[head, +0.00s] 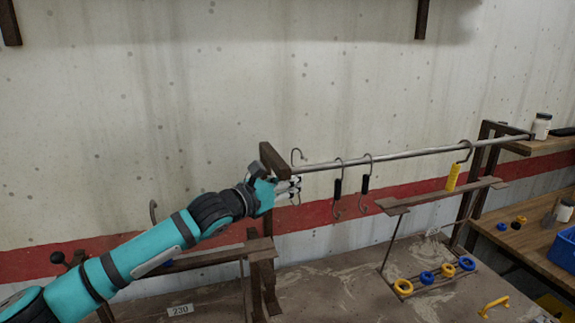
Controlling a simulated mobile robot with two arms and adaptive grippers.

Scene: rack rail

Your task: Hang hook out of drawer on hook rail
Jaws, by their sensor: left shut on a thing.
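The hook rail (415,153) is a grey metal bar running from a dark bracket at mid-picture up to the right. My left gripper (291,187) is just below the rail's left end, beside the bracket, shut on a thin grey hook (298,153). The hook's curved top shows above the rail line; I cannot tell whether it touches the rail. The gripper hides its middle. Two hooks with black grips (337,187) (365,184) and one with a yellow grip (453,177) hang on the rail to the right. No open drawer is clearly visible. My right gripper is out of view.
The dark bracket (274,160) stands close to my left gripper. A narrow brown shelf (440,195) sits below the rail's right half. Yellow and blue rings (403,287) are on a low rack. A blue bin (563,250) stands at right.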

